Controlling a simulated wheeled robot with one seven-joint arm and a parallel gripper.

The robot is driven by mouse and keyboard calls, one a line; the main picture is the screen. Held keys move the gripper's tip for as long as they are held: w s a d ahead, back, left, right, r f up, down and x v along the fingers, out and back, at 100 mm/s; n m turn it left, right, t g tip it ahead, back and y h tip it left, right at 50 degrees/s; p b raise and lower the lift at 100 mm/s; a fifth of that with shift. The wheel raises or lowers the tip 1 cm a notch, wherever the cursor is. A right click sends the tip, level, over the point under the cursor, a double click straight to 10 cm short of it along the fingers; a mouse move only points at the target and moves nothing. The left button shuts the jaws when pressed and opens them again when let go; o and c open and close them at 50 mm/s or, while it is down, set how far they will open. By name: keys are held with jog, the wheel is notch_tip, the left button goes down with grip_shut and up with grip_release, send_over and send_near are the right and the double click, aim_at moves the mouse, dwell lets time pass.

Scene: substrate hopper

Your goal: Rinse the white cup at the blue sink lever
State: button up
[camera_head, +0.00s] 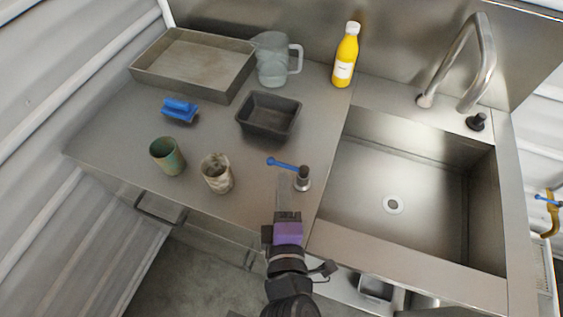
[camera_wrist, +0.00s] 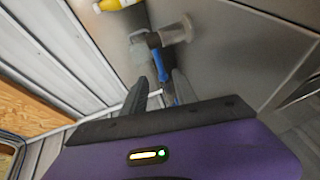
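The white cup (camera_head: 217,174), pale with brownish-grey marks, stands upright on the steel counter left of my gripper in the head view. The blue lever (camera_head: 281,164) sticks out to the left from a short metal post (camera_head: 303,179) by the sink's left edge. My gripper (camera_head: 284,187) is close to the lever and post, on the near side. In the wrist view its two dark fingers are apart, and part of the blue lever (camera_wrist: 168,88) shows between or just beyond them. I cannot tell whether they touch it. No cup is in the gripper.
A green cup (camera_head: 167,156) stands left of the white cup. A black tub (camera_head: 268,131), blue brush (camera_head: 180,108), large metal tray (camera_head: 150,78), clear jug (camera_head: 272,68) and yellow bottle (camera_head: 345,60) stand behind. The sink (camera_head: 400,240) with its tap (camera_head: 484,60) is at right.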

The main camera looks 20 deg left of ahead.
aim_at(281, 163)
jog(key=shift+p+x, duration=0.5)
jog(key=shift+x, duration=3.4)
jog(key=shift+d+f, duration=0.1)
jog(key=shift+c, duration=0.2)
grip_shut()
